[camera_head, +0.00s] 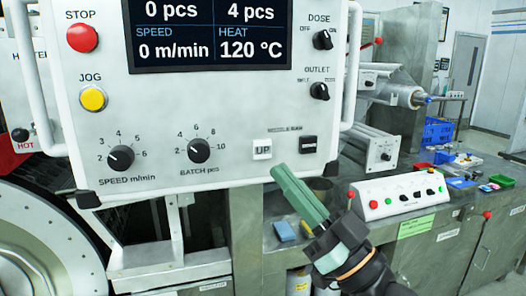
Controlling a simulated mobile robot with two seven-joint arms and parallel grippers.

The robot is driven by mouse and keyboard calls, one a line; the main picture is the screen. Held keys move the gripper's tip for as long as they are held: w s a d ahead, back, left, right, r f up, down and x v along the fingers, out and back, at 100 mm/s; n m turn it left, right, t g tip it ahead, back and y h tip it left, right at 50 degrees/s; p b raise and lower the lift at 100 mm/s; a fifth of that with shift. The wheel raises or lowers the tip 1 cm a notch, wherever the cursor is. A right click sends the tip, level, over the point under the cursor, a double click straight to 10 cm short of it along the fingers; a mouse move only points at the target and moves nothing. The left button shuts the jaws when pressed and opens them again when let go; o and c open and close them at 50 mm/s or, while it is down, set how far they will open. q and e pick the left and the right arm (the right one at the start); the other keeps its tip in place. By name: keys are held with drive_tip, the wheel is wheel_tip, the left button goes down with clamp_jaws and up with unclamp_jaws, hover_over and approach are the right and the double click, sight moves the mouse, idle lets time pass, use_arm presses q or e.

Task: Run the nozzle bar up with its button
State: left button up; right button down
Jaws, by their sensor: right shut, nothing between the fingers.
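The control panel (228,110) fills the upper left of the head view. Under a small nozzle bar label at its lower right sit a white button marked UP (262,149) and a black button (308,145). My right gripper (279,172) comes in from the lower right. Its green fingers are closed together and hold nothing. Their tips are just below the UP button in the picture; I cannot tell how far they are from the panel face. My left gripper is not in view. The nozzle bar itself cannot be made out.
The panel also carries a red STOP button (82,38), a yellow JOG button (93,98), speed (121,158) and batch (198,150) knobs, and DOSE and OUTLET switches. White guard rails flank it. A white control box (400,194) stands on the bench at right.

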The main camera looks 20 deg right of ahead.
sight(254, 142)
drive_tip(key=shift+w+a+b, duration=0.15)
drive_tip(key=shift+w+b, duration=0.35)
drive_tip(key=shift+w, duration=2.9)
drive_tip(key=shift+w, duration=0.4)
